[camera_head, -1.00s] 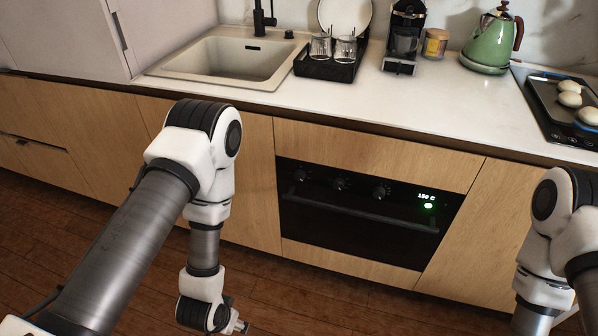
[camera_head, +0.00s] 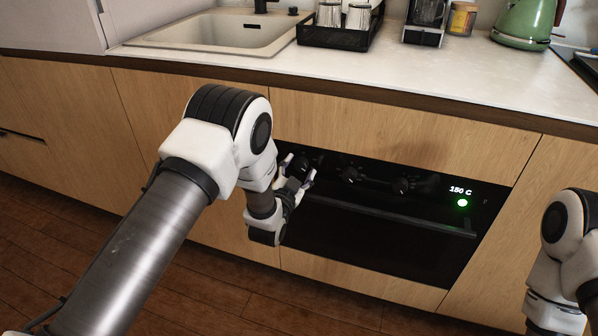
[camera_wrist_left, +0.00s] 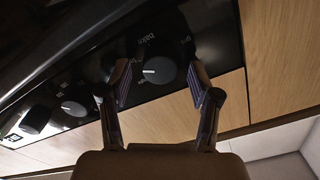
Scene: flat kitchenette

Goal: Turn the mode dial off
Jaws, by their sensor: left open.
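The dial with printed lettering that reads like "bake" beside it is the mode dial (camera_wrist_left: 158,65), a round black knob on the oven's black panel. A white pointer line crosses part of its face. My left gripper (camera_wrist_left: 161,88) is open, with one finger on each side of the dial in the left wrist view; I cannot tell whether they touch it. In the head view my left gripper (camera_head: 299,174) is at the leftmost oven knob and partly covers it. My right arm shows at the right edge, but its gripper is out of view.
The oven handle (camera_head: 420,223) runs just below. The counter (camera_head: 400,75) overhangs above; the floor in front is clear.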

